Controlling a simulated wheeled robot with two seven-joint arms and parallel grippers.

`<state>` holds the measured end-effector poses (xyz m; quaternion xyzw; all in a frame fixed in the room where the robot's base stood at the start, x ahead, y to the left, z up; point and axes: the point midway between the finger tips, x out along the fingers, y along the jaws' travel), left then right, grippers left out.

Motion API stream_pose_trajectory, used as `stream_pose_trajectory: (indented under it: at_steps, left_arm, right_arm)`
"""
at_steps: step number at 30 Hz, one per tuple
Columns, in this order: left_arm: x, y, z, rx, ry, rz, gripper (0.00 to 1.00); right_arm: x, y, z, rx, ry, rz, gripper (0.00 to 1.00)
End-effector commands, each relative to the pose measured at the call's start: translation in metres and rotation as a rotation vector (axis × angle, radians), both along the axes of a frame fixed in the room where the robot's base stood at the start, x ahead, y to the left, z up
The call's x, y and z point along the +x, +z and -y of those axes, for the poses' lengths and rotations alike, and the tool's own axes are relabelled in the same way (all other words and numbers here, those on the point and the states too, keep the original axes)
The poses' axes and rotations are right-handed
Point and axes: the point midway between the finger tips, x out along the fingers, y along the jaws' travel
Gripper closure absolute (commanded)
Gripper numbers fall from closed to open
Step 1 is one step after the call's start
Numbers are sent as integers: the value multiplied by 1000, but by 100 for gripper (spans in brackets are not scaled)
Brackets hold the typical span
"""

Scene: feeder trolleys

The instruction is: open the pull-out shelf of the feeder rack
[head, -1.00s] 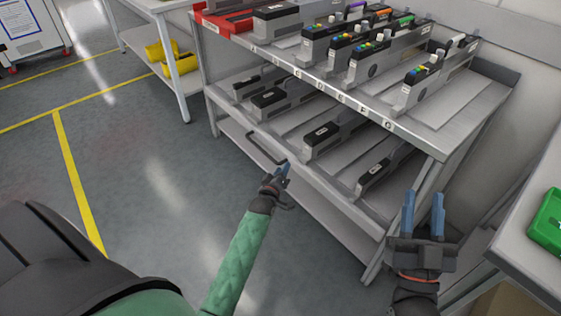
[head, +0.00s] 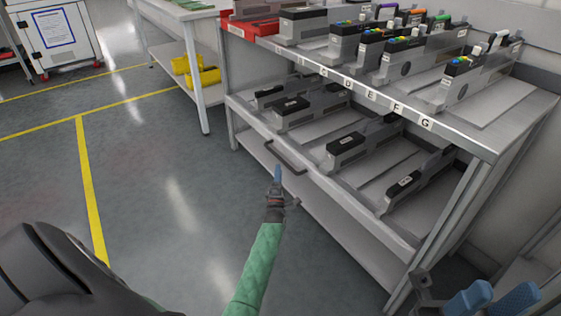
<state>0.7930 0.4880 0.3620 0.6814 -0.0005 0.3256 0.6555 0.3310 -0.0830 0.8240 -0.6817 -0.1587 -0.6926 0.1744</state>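The feeder rack (head: 470,137) is a grey metal trolley at the right in the head view. Its pull-out shelf (head: 345,193) is the middle level, carrying several grey-black feeders; its front edge looks about in line with the rack's legs. A dark bar handle (head: 285,157) sits on that front edge. My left gripper (head: 278,174) is just below the handle in the picture, its blue fingers pointing toward it. The fingers overlap in this view, and I cannot tell whether they touch the handle. My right gripper (head: 492,298) is open and empty at the lower right, away from the handle.
The rack's top level holds several feeders with coloured buttons (head: 462,72) and a red tray (head: 250,24). A lower shelf (head: 345,238) lies below. A white table (head: 180,12) with yellow bins (head: 205,76) stands at the left back. The floor (head: 150,200) before the rack is clear.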

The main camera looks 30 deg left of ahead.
Motion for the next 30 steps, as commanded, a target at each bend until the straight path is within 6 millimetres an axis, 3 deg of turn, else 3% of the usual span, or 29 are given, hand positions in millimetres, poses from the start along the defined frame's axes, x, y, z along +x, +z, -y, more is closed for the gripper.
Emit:
stream_pose_trajectory:
  at_steps: [9, 14, 30]
  left_arm:
    - [3, -12, -1, -258, -134, 86, 64]
    - [7, -13, -2, -314, -161, 105, 64]
    - [60, 12, -30, -316, -162, 105, 64]
  right_arm:
    - [0, 0, 0, -1, 0, -2, 64]
    - [0, -1, 0, -2, -1, -2, 64]
    - [1, -19, -4, -30, -10, -11, 64]
